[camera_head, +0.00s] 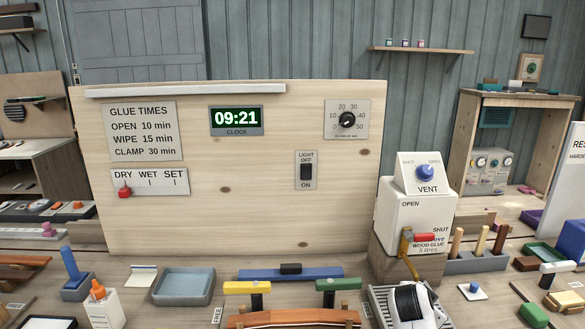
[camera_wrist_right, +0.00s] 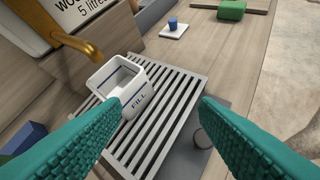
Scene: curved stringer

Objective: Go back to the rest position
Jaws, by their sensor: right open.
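My right gripper (camera_wrist_right: 161,108) is open in the right wrist view, its two teal ribbed fingers wide apart with nothing between them but the view of the grate. A white square container marked FILL (camera_wrist_right: 136,101) stands beyond the left finger, on a slatted grey drip grate (camera_wrist_right: 160,130). I cannot tell whether the finger touches the container. A white and black shape, probably part of my right arm (camera_head: 413,304), is over the grate in the head view. My left gripper is not in view.
A brass tap (camera_head: 406,245) with a red handle comes off the white glue tank (camera_head: 398,215). A wooden board (camera_head: 250,200) with clock and dials stands behind the bench. A blue-grey tray (camera_head: 184,287), a curved wooden piece (camera_head: 290,318) and yellow and green clamps crowd the front.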

